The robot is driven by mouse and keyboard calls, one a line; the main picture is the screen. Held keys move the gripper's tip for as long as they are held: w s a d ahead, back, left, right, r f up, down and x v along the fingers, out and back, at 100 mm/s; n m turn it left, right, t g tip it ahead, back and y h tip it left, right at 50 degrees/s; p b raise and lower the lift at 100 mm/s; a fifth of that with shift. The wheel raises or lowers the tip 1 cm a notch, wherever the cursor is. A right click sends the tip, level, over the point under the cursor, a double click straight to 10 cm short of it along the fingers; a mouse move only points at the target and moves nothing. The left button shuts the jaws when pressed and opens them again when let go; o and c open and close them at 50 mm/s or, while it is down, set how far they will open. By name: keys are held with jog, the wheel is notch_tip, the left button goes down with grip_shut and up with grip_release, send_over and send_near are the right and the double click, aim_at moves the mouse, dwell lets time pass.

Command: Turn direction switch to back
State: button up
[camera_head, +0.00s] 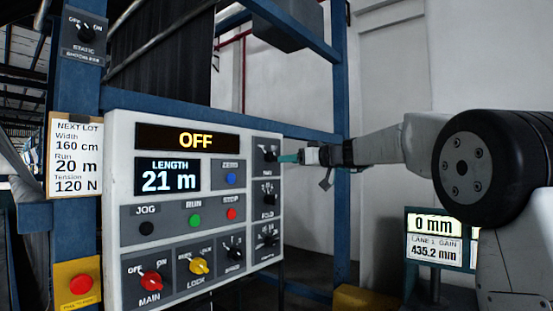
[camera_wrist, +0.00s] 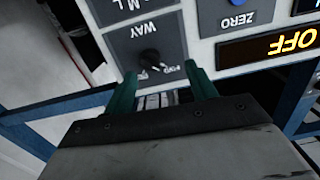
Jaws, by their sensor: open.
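The direction switch (camera_head: 269,154) is a small black knob on a grey plate at the control panel's upper right. In the wrist view the switch (camera_wrist: 149,57) appears upside down, under the word WAY, with small lettering beside it. Which way its pointer is set is too small to tell. My gripper (camera_head: 287,158) is at the panel's right edge, close to the switch. In the wrist view my gripper (camera_wrist: 160,74) is open, its two green fingers apart with the knob just beyond and between their tips. No contact shows.
The white panel (camera_head: 122,210) also carries other knobs, coloured buttons and an OFF display (camera_head: 188,140). A blue post (camera_head: 341,200) stands behind my arm. A yellow box with a red button (camera_head: 80,285) is at lower left. A small readout (camera_head: 435,240) stands at right.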

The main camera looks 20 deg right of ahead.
aim_at(276, 157)
jog(key=shift+t, duration=0.4)
jog(key=w+a, duration=0.1)
jog(key=w, duration=0.1)
jog(key=w+a, duration=0.1)
jog(key=w, duration=0.2)
jog(key=w+a+r, duration=0.1)
jog(key=w, duration=0.2)
jog(key=shift+a, duration=0.15)
jog(key=c, duration=1)
